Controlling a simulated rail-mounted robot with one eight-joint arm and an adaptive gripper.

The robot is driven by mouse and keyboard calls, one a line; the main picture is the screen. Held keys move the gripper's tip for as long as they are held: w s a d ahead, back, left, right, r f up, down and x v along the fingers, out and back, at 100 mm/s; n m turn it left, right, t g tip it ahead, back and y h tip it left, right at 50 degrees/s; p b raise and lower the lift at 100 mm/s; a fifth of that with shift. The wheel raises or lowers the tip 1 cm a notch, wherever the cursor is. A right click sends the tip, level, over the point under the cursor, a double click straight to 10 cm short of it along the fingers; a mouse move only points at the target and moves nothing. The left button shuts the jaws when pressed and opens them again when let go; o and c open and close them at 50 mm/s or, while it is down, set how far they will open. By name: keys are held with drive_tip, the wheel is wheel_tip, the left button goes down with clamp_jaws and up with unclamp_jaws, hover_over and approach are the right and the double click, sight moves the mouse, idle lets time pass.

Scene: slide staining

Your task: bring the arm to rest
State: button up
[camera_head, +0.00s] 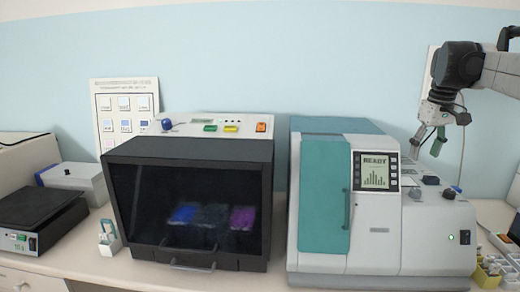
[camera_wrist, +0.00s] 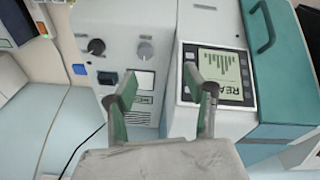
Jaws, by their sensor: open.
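My gripper (camera_head: 430,140) hangs at the upper right in the head view, with its green-padded fingers pointing down. It is above the right part of the white and teal machine (camera_head: 322,195), whose screen reads READY. In the wrist view my gripper (camera_wrist: 165,97) is open, with nothing between its two fingers. Behind the fingers, the wrist view shows the machine's screen (camera_wrist: 217,75) and a panel with knobs (camera_wrist: 118,45). The fingers appear apart from the machine, though the exact gap cannot be told.
A dark-windowed staining box (camera_head: 190,195) with blue and purple patches inside stands to the left. A black-topped device (camera_head: 40,208) and a grey box (camera_head: 75,180) are at the far left. Small yellow containers (camera_head: 487,275) sit at the right edge. The wall space above the machines is free.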

drive_tip(key=s+a+f+t+b, duration=0.1)
drive_tip(key=s+a+f, duration=0.2)
drive_tip(key=s+a, duration=0.5)
drive_tip(key=s+a+f+t+b, duration=0.1)
drive_tip(key=s+a+f+t, duration=0.15)
drive_tip(key=s+a, duration=0.5)
drive_tip(key=s+a+f+t+b, duration=0.1)
drive_tip(key=s+a+f, duration=0.5)
drive_tip(key=s+f, duration=0.1)
drive_tip(key=s+a+f+m+t+b, duration=0.1)
drive_tip(key=s+a+f, duration=0.5)
drive_tip(key=s+f, duration=0.2)
wheel_tip(320, 180, down, 2)
drive_tip(key=shift+f+m+b, duration=0.1)
drive_tip(key=shift+m+b, duration=0.2)
drive_tip(key=shift+b, duration=0.1)
drive_tip(key=shift+s, duration=0.1)
